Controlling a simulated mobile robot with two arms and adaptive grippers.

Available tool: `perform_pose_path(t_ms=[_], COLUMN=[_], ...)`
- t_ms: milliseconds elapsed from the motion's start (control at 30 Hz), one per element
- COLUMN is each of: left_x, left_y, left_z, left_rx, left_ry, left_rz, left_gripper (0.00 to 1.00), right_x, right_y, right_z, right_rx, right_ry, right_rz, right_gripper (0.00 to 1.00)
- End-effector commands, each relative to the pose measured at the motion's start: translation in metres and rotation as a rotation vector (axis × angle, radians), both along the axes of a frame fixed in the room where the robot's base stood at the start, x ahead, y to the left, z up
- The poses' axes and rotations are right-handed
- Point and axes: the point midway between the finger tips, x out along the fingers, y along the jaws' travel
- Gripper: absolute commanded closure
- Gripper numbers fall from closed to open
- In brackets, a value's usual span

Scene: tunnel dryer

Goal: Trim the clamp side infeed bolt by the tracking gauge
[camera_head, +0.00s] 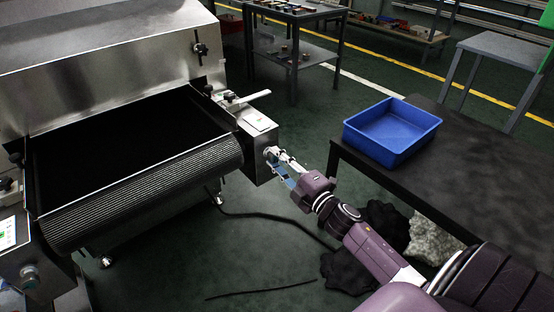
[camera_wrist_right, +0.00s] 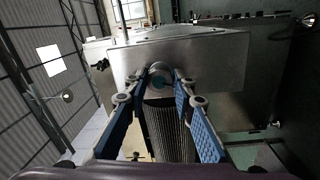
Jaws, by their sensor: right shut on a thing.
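The clamp side infeed bolt (camera_head: 269,152) sticks out of the steel end box (camera_head: 258,135) at the right corner of the dryer's infeed. A clamp with a pale handle (camera_head: 247,99) sits on top of this box. My right gripper (camera_head: 278,160) is at the bolt. In the right wrist view the bolt's round head (camera_wrist_right: 159,75) lies between the tips of the blue-padded fingers (camera_wrist_right: 160,84), and the gripper is shut on it. I cannot make out the tracking gauge for sure. My left gripper is not in view.
The dark ribbed belt (camera_head: 130,150) fills the infeed left of the box. A blue bin (camera_head: 392,131) stands on a black table (camera_head: 480,165) at the right. A dark cable (camera_head: 270,216) lies on the green floor under my right arm.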

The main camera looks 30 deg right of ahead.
Motion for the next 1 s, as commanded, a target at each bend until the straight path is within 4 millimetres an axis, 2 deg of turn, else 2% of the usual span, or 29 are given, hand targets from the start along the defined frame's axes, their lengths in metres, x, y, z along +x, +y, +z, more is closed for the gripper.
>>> perform_pose_path(t_ms=[333, 700, 1000], left_x=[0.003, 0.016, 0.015], left_y=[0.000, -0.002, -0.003], left_z=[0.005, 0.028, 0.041], left_rx=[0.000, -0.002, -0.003], left_ry=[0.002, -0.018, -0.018], left_rz=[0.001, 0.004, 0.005], left_gripper=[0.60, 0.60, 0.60], right_x=[0.000, 0.000, 0.000], right_y=[0.000, -0.001, -0.001], right_z=[-0.002, -0.002, -0.002], right_rx=[-0.329, -0.658, -0.837], right_ry=[-0.025, -0.052, -0.066], right_rz=[0.000, 0.001, 0.001], right_gripper=[1.00, 1.00, 1.00])
